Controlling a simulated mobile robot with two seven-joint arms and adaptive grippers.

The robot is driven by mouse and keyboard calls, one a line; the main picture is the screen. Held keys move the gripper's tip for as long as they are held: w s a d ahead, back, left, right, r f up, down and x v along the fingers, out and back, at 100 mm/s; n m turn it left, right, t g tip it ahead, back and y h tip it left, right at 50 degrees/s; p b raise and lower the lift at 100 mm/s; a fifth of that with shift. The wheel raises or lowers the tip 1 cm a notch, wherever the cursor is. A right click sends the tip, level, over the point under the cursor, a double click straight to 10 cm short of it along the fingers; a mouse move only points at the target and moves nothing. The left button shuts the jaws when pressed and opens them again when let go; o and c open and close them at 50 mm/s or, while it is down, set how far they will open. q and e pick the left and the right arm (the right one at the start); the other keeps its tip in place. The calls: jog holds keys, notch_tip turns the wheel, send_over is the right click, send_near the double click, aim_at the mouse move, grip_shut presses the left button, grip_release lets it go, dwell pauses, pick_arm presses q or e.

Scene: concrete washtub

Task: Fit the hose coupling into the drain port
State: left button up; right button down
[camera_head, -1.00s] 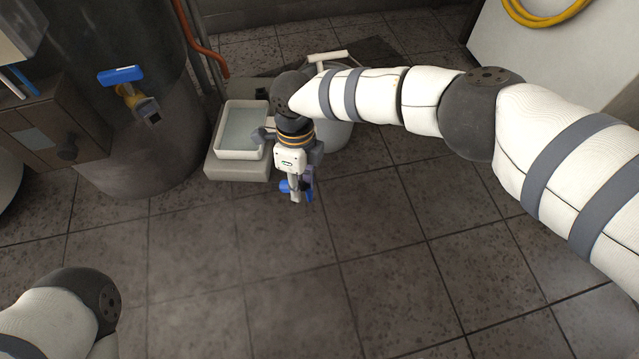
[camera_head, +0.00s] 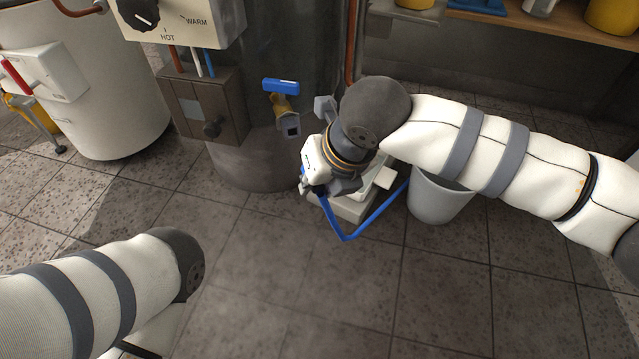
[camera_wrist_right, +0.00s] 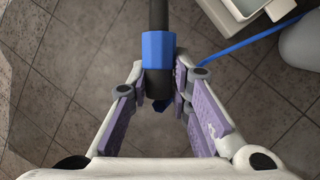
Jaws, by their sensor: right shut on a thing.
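In the right wrist view, my right gripper (camera_wrist_right: 158,82) is shut on the hose coupling (camera_wrist_right: 158,50), a dark tube with a blue collar. A blue hose (camera_head: 347,236) hangs in a loop beside this gripper. The coupling is mostly hidden in the head view. My left arm shows at lower left, its gripper out of view.
A grey bucket (camera_head: 438,200) and a pale block with a white tray stand right of my right gripper, partly behind my arm. A brown box (camera_head: 204,106) is left of the valve. A white tank (camera_head: 95,110) stands at far left. The tiled floor in front is clear.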

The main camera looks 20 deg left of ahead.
jog(key=shift+w+a, duration=0.8)
jog(key=shift+w, duration=0.3)
jog(key=shift+w+a, duration=0.75)
jog(key=shift+w, duration=0.35)
jog(key=shift+w+a, duration=0.1)
jog(key=shift+w, duration=0.05)
jog(key=shift+w+a, duration=0.2)
jog(key=shift+w, duration=0.1)
jog(key=shift+w+a, duration=0.65)
jog(key=shift+w, duration=0.25)
jog(key=c, duration=1.4)
grip_release()
jog(key=v, duration=1.2)
